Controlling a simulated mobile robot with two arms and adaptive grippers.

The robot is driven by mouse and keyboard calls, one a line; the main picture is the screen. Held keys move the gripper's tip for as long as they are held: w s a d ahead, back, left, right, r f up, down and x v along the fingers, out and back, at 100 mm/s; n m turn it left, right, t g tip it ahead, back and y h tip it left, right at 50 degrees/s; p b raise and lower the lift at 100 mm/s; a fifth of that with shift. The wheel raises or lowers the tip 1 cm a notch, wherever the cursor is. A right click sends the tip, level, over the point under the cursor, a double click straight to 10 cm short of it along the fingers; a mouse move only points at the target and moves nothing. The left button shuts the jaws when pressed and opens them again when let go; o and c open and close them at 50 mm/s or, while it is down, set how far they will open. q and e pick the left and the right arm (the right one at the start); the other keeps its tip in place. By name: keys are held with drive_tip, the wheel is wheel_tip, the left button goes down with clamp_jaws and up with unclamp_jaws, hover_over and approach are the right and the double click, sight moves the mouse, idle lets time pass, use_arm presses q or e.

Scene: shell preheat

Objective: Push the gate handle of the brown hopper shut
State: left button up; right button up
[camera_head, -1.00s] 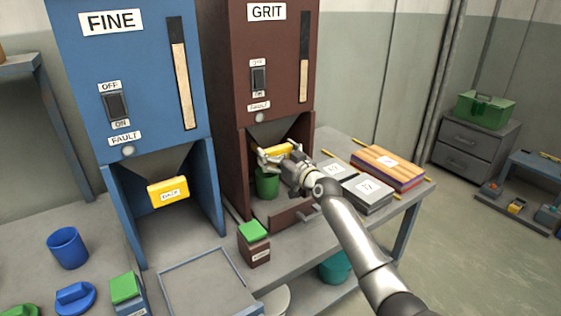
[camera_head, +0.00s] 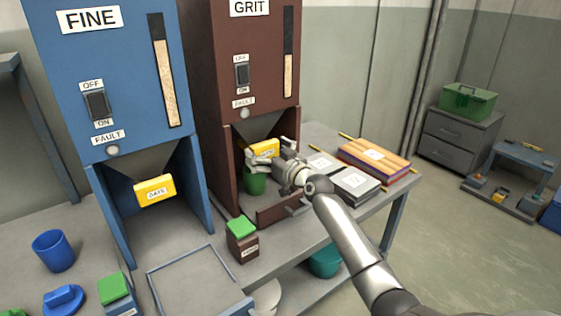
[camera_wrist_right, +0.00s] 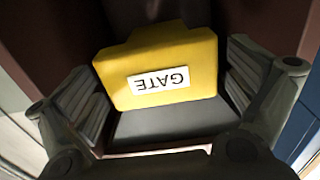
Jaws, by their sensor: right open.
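The brown hopper (camera_head: 197,85), labelled GRIT, stands right of the blue one. Its yellow gate handle (camera_head: 264,147) sits under the funnel, inside the open bay. In the right wrist view the handle (camera_wrist_right: 165,65) fills the middle, with its GATE label upside down. My right gripper (camera_head: 271,151) is open, with one finger on either side of the handle. In the wrist view the open fingers of that gripper (camera_wrist_right: 163,85) flank it with visible gaps; I cannot tell whether they touch it. A green cup (camera_head: 255,182) stands below the handle, partly hidden. My left gripper is out of view.
The blue FINE hopper (camera_head: 110,60) has its own yellow gate handle (camera_head: 155,190). A brown box with a green lid (camera_head: 242,238) stands in front of the brown hopper. Grey boxes (camera_head: 355,183) and a striped stack (camera_head: 374,162) lie right of my gripper.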

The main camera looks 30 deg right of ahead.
drive_tip(key=s, duration=1)
drive_tip(key=shift+s+d, duration=0.3)
drive_tip(key=shift+d, duration=0.1)
